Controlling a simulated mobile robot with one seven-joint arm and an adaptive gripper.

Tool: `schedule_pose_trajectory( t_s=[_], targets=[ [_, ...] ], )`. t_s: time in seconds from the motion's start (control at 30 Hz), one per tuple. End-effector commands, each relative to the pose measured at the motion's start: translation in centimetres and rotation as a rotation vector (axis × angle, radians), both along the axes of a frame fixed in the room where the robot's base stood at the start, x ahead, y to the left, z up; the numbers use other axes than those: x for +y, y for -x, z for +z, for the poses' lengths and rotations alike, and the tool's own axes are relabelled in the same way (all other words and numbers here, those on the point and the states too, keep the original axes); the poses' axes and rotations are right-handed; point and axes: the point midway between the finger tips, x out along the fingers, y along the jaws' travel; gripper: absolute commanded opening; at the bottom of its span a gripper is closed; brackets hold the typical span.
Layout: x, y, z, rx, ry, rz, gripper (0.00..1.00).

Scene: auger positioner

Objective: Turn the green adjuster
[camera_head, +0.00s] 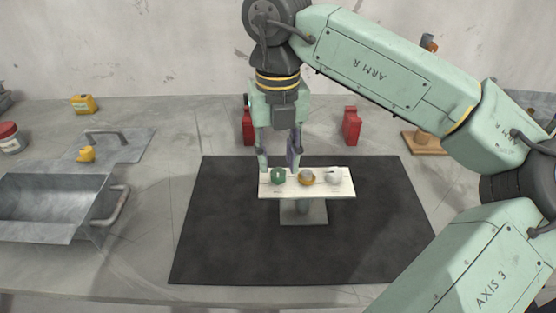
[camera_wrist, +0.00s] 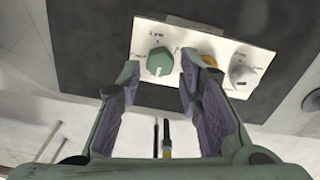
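In the wrist view the green adjuster (camera_wrist: 160,62) shows a pale pointer line and lies just beyond the gap between my fingertips. My gripper (camera_head: 279,164) is open above and behind the panel's left part. In the wrist view my gripper (camera_wrist: 158,85) has its fingers spread with nothing between them. I cannot tell whether a fingertip touches the panel.
An orange knob (camera_head: 307,177) and a white knob (camera_head: 333,177) sit right of the green one. The panel stands on a black mat (camera_head: 230,245). Red blocks (camera_head: 352,126) stand behind, a metal tray (camera_head: 50,200) at left. The mat's front is clear.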

Motion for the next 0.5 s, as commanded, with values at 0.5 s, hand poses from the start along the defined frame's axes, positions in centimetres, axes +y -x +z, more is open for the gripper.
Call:
schedule_pose_trajectory(
  t_s=[0.5],
  targets=[
    [0.0,0.0,-2.6,0.000,0.000,0.000,0.33]
  ],
)
